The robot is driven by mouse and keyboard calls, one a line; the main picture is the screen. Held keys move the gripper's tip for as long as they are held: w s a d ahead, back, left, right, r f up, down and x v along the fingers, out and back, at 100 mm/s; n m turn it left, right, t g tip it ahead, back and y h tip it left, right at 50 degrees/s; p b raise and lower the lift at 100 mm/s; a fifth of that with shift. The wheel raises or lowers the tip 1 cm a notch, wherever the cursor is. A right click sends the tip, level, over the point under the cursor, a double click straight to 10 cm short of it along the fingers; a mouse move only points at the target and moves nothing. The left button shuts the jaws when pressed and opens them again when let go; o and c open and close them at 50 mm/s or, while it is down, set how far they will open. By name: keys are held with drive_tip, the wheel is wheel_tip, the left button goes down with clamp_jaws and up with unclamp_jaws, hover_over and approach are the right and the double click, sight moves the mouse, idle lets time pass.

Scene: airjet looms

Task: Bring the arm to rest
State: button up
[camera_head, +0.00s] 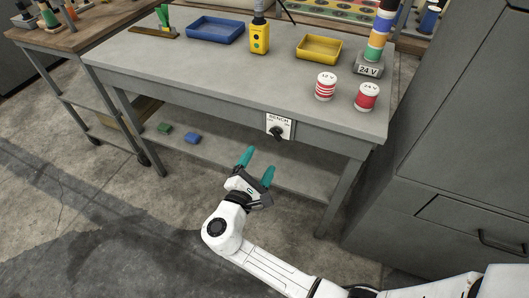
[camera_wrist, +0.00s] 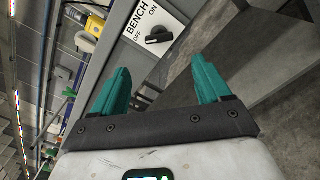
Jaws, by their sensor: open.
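My gripper (camera_head: 257,168) has teal fingers and stands in front of the grey workbench (camera_head: 220,78), below its top edge. The fingers are spread apart with nothing between them. In the wrist view my gripper (camera_wrist: 160,88) also shows open and empty. A white BENCH switch plate (camera_head: 279,126) with a black knob is on the bench's front, just beyond and above the fingertips. In the wrist view the black knob (camera_wrist: 158,40) shows clearly, apart from the fingers. My white arm reaches in from the lower right.
A grey cabinet (camera_head: 450,150) stands at right. Open floor lies at left.

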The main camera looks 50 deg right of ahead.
drive_tip(key=shift+s+a, duration=0.2)
drive_tip(key=shift+a, duration=0.25)
idle(0.3)
drive_tip(key=s+d+f+m+g+y+p, duration=0.1)
drive_tip(key=s+f+m+g+y+p, duration=0.15)
drive_tip(key=s+m+y, duration=0.5)
drive_tip(key=s+d+f+m+g+y+p, duration=0.1)
drive_tip(key=s+m+g+y+p, duration=0.25)
drive_tip(key=s, duration=0.75)
drive_tip(key=s+a+r+m+y, duration=0.2)
drive_tip(key=s+a+r+y, duration=0.1)
drive_tip(key=s+a+y, duration=0.1)
drive_tip(key=shift+s+a+m+t+y+p, duration=0.35)
drive_tip(key=shift+a+y, duration=0.55)
drive_tip(key=shift+a, duration=0.3)
drive_tip(key=shift+w, duration=0.1)
drive_tip(key=shift+c, duration=0.2)
